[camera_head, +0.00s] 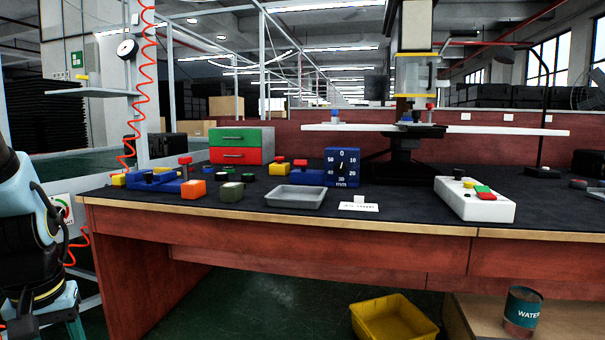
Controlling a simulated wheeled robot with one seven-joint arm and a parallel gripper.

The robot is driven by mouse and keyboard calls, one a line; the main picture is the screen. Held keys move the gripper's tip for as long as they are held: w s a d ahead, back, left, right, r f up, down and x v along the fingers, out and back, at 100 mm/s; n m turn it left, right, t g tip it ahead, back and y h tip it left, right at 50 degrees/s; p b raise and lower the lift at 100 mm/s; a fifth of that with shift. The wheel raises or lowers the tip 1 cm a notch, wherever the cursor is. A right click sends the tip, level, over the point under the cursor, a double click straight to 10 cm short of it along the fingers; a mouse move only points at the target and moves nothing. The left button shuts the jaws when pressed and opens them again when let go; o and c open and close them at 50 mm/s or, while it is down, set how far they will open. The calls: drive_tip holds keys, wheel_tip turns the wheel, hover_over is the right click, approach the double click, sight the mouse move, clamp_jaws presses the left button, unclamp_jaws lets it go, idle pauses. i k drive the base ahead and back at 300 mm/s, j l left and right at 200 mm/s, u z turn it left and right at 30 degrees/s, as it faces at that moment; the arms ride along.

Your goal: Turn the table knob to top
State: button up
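The table knob is a black round dial (342,164) on the front of a small blue box (331,180) standing on the dark table top (400,200), right of the picture's middle. White numbers ring the dial, with 0 at the top and "mm" at the bottom. Its pointer is too small to read with certainty. My arm (32,225), light blue and black, hangs at the left edge, well apart from the knob. I cannot make out my gripper's fingers; the arm runs out of the picture at the bottom left.
A grey tray (295,197) and white card (359,207) lie before the blue box. Several coloured blocks stand left, before a green-and-red drawer unit (241,146). A white button box (475,200) stands right. A yellow bin (392,318) is on the floor.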

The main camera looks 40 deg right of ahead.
sight(340, 168)
drive_tip(key=l+u, duration=0.35)
drive_tip(key=k+l+u, duration=0.2)
drive_tip(key=l+u, duration=0.2)
drive_tip(key=l, duration=0.1)
